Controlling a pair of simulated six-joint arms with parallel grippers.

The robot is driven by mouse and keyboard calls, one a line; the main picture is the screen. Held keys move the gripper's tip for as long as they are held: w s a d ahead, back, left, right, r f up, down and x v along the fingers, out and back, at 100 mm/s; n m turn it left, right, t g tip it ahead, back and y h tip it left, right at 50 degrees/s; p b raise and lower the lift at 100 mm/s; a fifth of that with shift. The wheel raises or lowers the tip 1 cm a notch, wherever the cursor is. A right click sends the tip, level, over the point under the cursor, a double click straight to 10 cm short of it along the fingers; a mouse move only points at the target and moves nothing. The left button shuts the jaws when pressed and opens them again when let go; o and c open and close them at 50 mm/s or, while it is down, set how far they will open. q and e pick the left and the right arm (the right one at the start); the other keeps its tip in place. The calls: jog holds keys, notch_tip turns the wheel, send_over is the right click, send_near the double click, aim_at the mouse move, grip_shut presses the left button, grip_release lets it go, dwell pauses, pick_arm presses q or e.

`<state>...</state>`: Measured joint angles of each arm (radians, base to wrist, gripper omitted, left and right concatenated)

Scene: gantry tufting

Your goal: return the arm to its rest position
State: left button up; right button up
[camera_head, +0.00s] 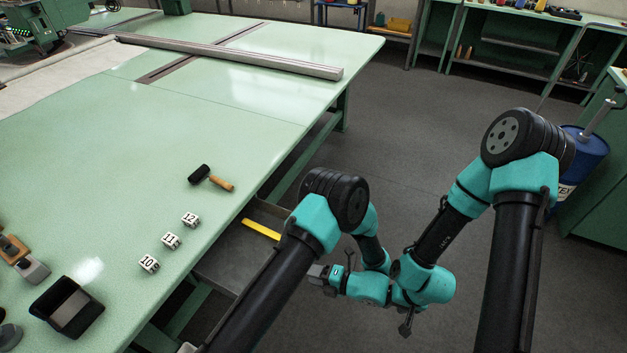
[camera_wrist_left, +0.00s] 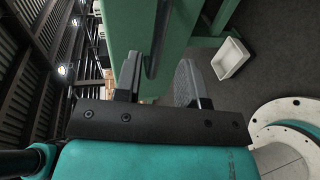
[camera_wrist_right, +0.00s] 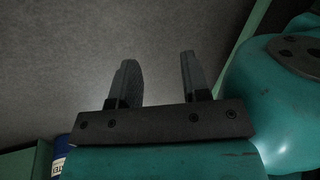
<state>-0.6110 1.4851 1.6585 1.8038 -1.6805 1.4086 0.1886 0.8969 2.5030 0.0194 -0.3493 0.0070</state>
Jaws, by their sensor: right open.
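My left gripper (camera_head: 319,274) points left beside the table's front edge, over the grey floor. The left wrist view shows its two fingers (camera_wrist_left: 160,85) apart with nothing between them. My right gripper (camera_head: 405,322) is low, just right of the left wrist, and partly hidden by the teal wrist links. In the right wrist view its fingers (camera_wrist_right: 157,80) are apart and empty over bare floor. Both forearms are folded down from raised elbows, and the two wrists overlap in the head view.
The green table (camera_head: 270,120) holds a roller (camera_head: 211,179), number cubes (camera_head: 171,240) and a black tray (camera_head: 68,306). A grey shelf with a yellow bar (camera_head: 261,229) is under its edge. A blue barrel (camera_head: 585,150) stands right. A white bin (camera_wrist_left: 231,58) is on the floor.

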pick_arm(q)
jog(key=shift+t, duration=0.5)
jog(key=shift+w+a+f, duration=0.2)
jog(key=shift+w+a, duration=1.05)
jog(key=shift+a, duration=0.3)
jog(key=shift+m+h, duration=0.3)
